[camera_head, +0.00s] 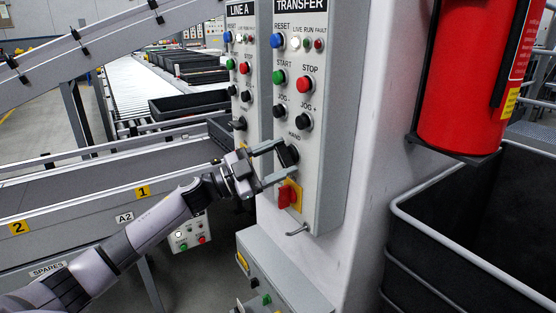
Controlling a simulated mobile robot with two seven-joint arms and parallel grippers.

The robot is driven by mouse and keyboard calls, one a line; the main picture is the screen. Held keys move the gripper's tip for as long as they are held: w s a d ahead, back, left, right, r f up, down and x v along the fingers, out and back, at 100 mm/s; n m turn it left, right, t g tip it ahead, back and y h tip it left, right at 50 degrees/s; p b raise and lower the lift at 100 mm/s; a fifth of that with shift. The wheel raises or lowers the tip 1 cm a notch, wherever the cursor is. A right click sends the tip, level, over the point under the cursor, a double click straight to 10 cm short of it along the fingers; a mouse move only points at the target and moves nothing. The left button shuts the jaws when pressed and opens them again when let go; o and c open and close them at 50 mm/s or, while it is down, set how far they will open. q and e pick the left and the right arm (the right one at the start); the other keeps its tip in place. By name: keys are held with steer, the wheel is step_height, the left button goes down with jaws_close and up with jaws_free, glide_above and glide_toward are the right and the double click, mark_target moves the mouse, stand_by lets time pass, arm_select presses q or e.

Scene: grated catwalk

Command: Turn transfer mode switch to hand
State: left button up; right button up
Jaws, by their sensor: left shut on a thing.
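The TRANSFER panel (331,140) stands upright at centre, with labelled buttons and a HAND marking low on it. The black transfer mode switch (287,156) sits below that marking. My left gripper (279,162) reaches in from the left, its fingers above and below the switch, shut on it. The fingers hide part of the switch, and I cannot read its exact setting. A red rotary switch (288,195) on a yellow plate is just below the lower finger. My right gripper is not in view.
The LINE A panel (241,87) stands just left, with its own black switch. A red extinguisher (468,80) hangs at right above a black bin (470,215). A grey box (285,278) juts out below. Conveyors (100,190) fill the left.

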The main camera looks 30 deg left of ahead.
arm_select(q)
steer(key=m+g, duration=0.2)
steer(key=m, duration=0.3)
steer(key=shift+r+m, duration=0.1)
steer(key=shift+m, duration=0.2)
steer(key=shift+m+g+p, duration=0.75)
steer(key=shift+m+g, duration=0.25)
steer(key=shift+m, duration=1.6)
steer(key=shift+y, duration=0.3)
steer(key=o, duration=1.1)
steer(key=shift+c, duration=0.2)
steer(key=b+v, duration=0.2)
steer(key=v, duration=0.5)
